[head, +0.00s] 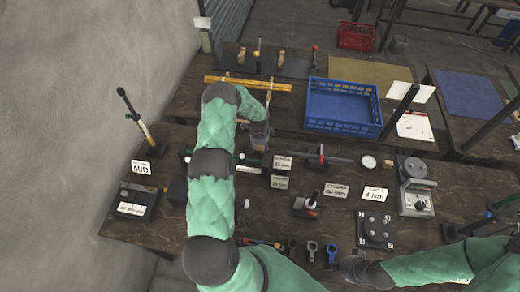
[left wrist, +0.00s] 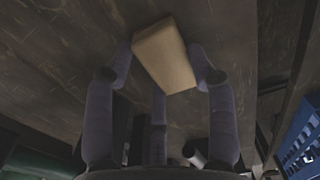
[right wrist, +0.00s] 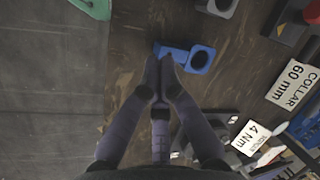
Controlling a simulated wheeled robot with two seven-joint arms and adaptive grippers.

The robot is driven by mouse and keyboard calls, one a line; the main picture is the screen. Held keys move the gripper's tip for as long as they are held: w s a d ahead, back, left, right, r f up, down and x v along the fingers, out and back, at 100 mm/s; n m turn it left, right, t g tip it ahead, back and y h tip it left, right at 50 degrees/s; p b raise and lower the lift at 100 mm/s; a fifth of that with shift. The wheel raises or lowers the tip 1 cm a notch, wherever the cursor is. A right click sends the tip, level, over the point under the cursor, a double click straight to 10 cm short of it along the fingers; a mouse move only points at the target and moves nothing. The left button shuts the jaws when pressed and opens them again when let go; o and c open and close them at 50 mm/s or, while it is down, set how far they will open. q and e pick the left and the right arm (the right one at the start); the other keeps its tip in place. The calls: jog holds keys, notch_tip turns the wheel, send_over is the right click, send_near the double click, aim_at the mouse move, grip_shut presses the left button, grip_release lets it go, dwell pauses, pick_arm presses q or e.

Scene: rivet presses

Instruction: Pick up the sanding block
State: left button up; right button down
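The sanding block appears to be the tan, box-shaped block (left wrist: 165,55) in the left wrist view, over the dark wooden bench. My left gripper (left wrist: 161,62) has its fingers spread, one on each side of the block and close to it or touching. The block lies slightly askew between them. In the head view my left gripper (head: 258,138) points down at the bench, and the block there is hidden by the gripper. My right gripper (right wrist: 159,62) has its fingertips together, empty, beside a blue ringed part (right wrist: 187,55) near the bench's front edge.
Labels, a clamp (head: 322,157), a black plate (head: 375,229) and a scale-like device (head: 415,185) crowd the bench. A dark box (head: 136,201) sits at the left.

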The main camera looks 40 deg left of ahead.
aim_at(260, 149)
dwell(0.4)
pick_arm(q)
notch_tip(260, 149, up, 10)
pick_arm(e)
jog(key=shift+f, duration=0.15)
dwell(0.3)
